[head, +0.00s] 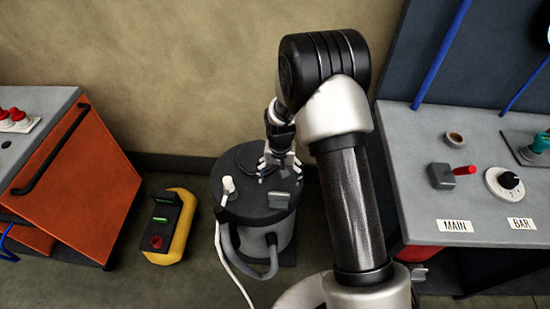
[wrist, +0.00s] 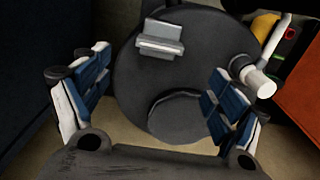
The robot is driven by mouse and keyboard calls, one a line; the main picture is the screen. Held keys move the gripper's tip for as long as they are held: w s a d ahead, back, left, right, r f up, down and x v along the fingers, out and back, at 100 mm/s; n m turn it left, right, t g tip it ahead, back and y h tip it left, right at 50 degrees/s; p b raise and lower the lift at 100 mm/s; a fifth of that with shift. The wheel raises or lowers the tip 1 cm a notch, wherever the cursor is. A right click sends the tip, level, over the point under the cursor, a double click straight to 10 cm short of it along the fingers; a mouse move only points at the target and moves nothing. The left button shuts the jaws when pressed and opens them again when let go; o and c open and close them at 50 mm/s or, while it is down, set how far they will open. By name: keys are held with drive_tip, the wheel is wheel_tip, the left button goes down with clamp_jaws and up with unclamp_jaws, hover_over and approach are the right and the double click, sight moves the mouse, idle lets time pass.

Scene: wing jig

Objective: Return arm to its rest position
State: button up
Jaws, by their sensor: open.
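My gripper (head: 279,163) is above the dark round lid of a grey canister vacuum (head: 254,192) in the head view, pointing down. In the wrist view my gripper (wrist: 156,103) has its two blue-padded fingers spread wide, with nothing between them. The vacuum lid (wrist: 200,68) lies beneath the fingers, with a small grey handle or latch (wrist: 160,40) on it. My upper arm link hides part of the floor and wall behind it in the head view.
An orange cabinet (head: 85,190) stands left, a yellow-and-black unit (head: 170,228) beside it on the floor. A grey control bench (head: 450,200) with a red-handled switch (head: 455,174) and knob (head: 505,183) is right. A white cord and grey hose hang from the vacuum.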

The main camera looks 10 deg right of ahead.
drive_tip(key=s+r+n+t, duration=0.1)
drive_tip(key=s+r, duration=0.4)
drive_tip(key=r, duration=0.8)
drive_tip(key=s+r+n+t, duration=0.1)
drive_tip(key=s+r, duration=0.3)
drive_tip(key=r, duration=0.8)
drive_tip(key=s+r+n+t, duration=0.1)
drive_tip(key=s+r, duration=0.3)
drive_tip(key=s, duration=0.5)
drive_tip(key=s+r+t, duration=0.1)
drive_tip(key=s+r, duration=0.2)
drive_tip(key=s, duration=0.6)
drive_tip(key=shift+s+r+n+t, duration=0.25)
drive_tip(key=shift+r+n+t, duration=0.05)
drive_tip(key=shift+r+n, duration=0.1)
drive_tip(key=shift+d, duration=0.1)
drive_tip(key=shift+c, duration=0.2)
